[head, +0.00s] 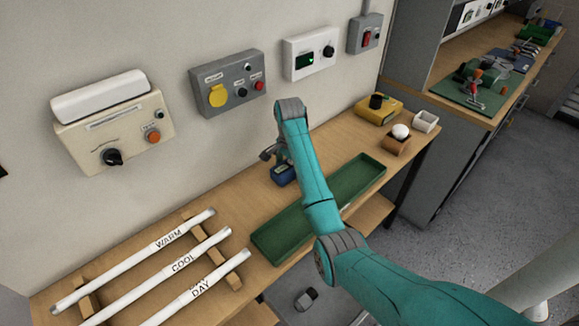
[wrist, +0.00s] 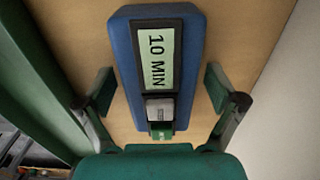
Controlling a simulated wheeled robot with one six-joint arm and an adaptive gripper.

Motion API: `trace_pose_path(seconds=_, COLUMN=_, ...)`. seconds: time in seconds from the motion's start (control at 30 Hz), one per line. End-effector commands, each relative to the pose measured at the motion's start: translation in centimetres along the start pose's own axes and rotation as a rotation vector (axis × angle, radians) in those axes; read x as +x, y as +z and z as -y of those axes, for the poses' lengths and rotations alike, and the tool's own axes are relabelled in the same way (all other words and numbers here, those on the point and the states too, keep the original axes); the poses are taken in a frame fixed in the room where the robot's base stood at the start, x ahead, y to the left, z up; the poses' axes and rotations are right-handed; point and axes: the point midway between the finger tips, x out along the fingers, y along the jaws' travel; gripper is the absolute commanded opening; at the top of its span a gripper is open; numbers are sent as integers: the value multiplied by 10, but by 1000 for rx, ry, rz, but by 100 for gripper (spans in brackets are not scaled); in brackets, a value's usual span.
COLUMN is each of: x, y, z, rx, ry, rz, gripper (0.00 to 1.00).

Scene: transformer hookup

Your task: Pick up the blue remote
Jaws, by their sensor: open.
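The blue remote (wrist: 121,40) lies on the wooden table, with a pale green label reading "10 MIN", a grey button and a small green part below it. In the head view the blue remote (head: 283,176) shows only partly, beside the green tray and behind my arm. My gripper (wrist: 160,92) is open in the wrist view, with one finger on each side of the remote's lower part and gaps to both sides. In the head view my gripper (head: 272,155) points down at the remote and is partly hidden.
A green tray (head: 268,240) lies close beside the remote. White tubes (head: 180,262) marked WARM, COOL and DAY rest on wooden supports at the left. A yellow box (head: 372,112) and small holders stand at the right. Control boxes (head: 228,84) hang on the wall behind.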

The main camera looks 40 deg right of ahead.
Motion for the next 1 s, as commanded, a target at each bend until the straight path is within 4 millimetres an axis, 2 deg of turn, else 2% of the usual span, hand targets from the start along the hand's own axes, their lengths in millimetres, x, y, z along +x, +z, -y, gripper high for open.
trace_pose_path(seconds=0.17, x=0, y=0, z=0, rx=0, ry=-1, rz=0, gripper=94)
trace_pose_path(seconds=0.4, x=0, y=0, z=0, rx=0, ry=-1, rz=0, gripper=34)
trace_pose_path(seconds=0.43, x=0, y=0, z=0, rx=0, ry=-1, rz=0, gripper=26)
trace_pose_path(seconds=0.47, x=0, y=0, z=0, rx=0, ry=0, rz=0, gripper=23)
trace_pose_path(seconds=0.77, x=-2, y=-1, z=1, rx=0, ry=-1, rz=0, gripper=23)
trace_pose_path(seconds=1.0, x=-22, y=-10, z=11, rx=-2, ry=-4, rz=-2, gripper=23)
